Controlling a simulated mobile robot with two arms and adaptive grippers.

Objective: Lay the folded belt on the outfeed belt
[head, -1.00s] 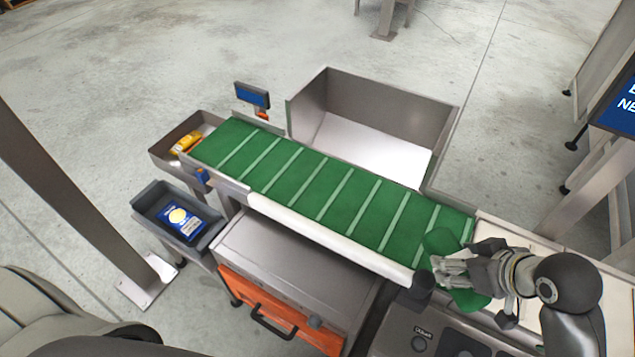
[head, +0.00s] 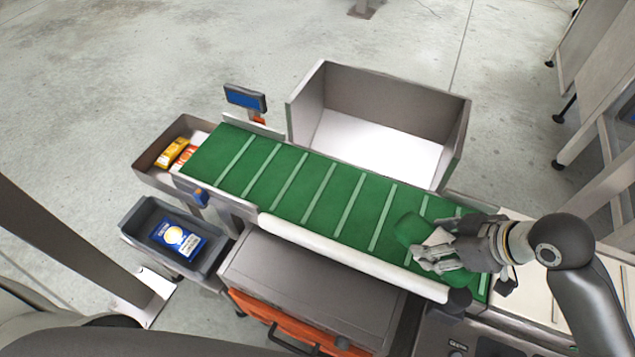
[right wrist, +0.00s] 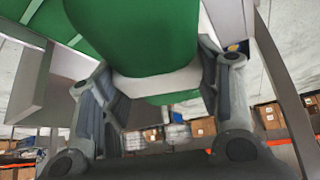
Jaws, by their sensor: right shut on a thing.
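The folded belt is a green bundle (head: 410,229) with a pale band, at the right end of the outfeed belt. My right gripper (head: 432,250) is shut on it and holds it over the belt's near right part. In the right wrist view the folded belt (right wrist: 135,35) fills the space between the two fingers (right wrist: 155,95). Whether it touches the surface below cannot be told. The outfeed belt (head: 320,200) is green with pale cross strips and runs from lower right to upper left. My left gripper is not in view.
A grey open bin (head: 385,95) stands behind the belt. A tray with yellow and red packets (head: 172,152) is at the belt's left end. A dark bin (head: 140,240) with a blue packet (head: 178,237) stands below it. A small blue display (head: 245,98) rises behind. Most of the belt is clear.

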